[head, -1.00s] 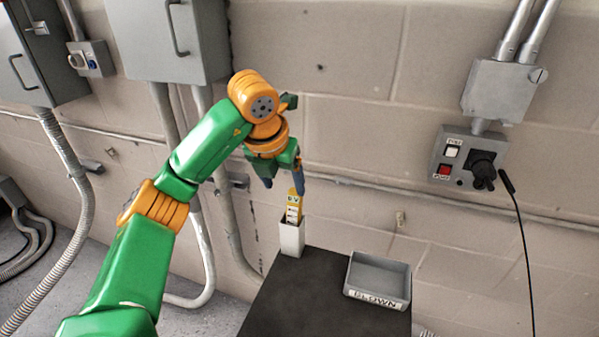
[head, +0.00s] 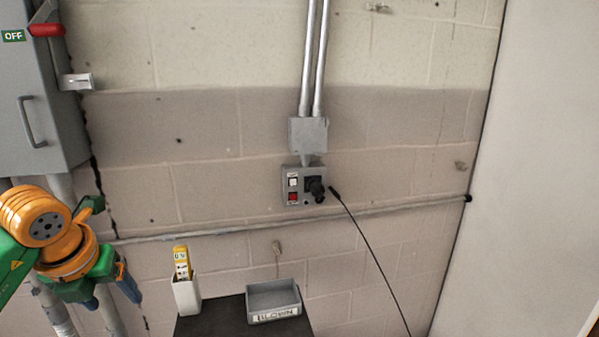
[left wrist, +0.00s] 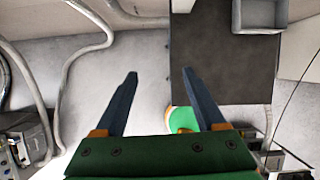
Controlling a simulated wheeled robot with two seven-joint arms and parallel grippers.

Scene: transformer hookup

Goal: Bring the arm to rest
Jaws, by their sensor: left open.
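My left gripper (head: 113,298) is at the lower left of the head view, left of a yellow tester (head: 182,263) and apart from it. The tester stands upright in a white holder (head: 187,296) at the left back corner of the dark table top (head: 222,325). In the left wrist view, the two blue fingers of my left gripper (left wrist: 160,76) are spread wide with nothing between them. My right gripper shows in neither view.
A grey labelled tray (head: 274,300) sits on the table right of the holder. A wall box (head: 303,186) has white and red buttons and a black plug, with a black cable (head: 372,245) nearby. A grey cabinet (head: 40,110) with a red handle marked OFF is at upper left.

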